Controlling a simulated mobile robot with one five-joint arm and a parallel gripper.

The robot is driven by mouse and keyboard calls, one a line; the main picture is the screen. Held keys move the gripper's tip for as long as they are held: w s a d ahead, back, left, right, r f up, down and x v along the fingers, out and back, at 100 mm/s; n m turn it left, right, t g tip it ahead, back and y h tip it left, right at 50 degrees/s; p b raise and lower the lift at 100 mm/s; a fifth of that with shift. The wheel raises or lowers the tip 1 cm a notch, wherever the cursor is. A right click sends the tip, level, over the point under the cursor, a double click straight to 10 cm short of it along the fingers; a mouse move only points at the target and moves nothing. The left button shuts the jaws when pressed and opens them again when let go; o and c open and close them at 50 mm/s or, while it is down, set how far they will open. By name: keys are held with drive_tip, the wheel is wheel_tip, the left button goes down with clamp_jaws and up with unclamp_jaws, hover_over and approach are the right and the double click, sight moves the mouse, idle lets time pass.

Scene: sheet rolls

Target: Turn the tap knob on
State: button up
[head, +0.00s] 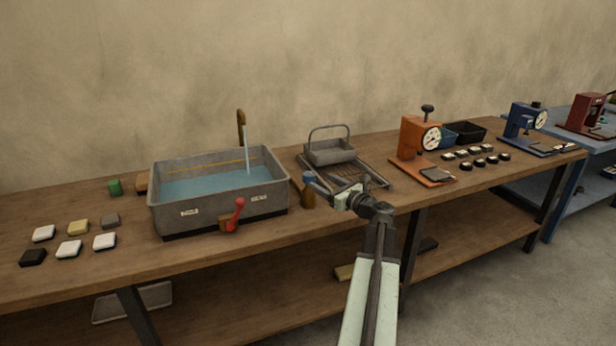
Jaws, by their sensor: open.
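A red lever-shaped knob (237,212) with a brown base sits at the front of a grey metal basin (176,217). I take it for the tap knob, and it stands tilted up to the right. The basin holds blue water (215,183). A brown spout (241,118) rises behind it, and a pale blue vertical stream (247,152) hangs from it into the water. My gripper (313,181) is open, to the right of the basin and apart from the knob. Its fingertips are small and hard to make out against a brown object (308,198).
A grey wire rack with a basket (330,150) stands behind my gripper. An orange press with a dial (415,145) is farther right. Several small blocks (70,249) lie left of the basin on the wooden bench (130,262). The bench front between my gripper and the knob looks mostly clear.

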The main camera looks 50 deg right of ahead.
sight(313, 178)
drive_tip(key=shift+w+a, duration=0.1)
drive_tip(key=w, duration=0.5)
drive_tip(key=w+d, duration=0.1)
drive_tip(key=w, duration=0.1)
drive_tip(key=shift+w, duration=0.3)
drive_tip(key=c, duration=1.4)
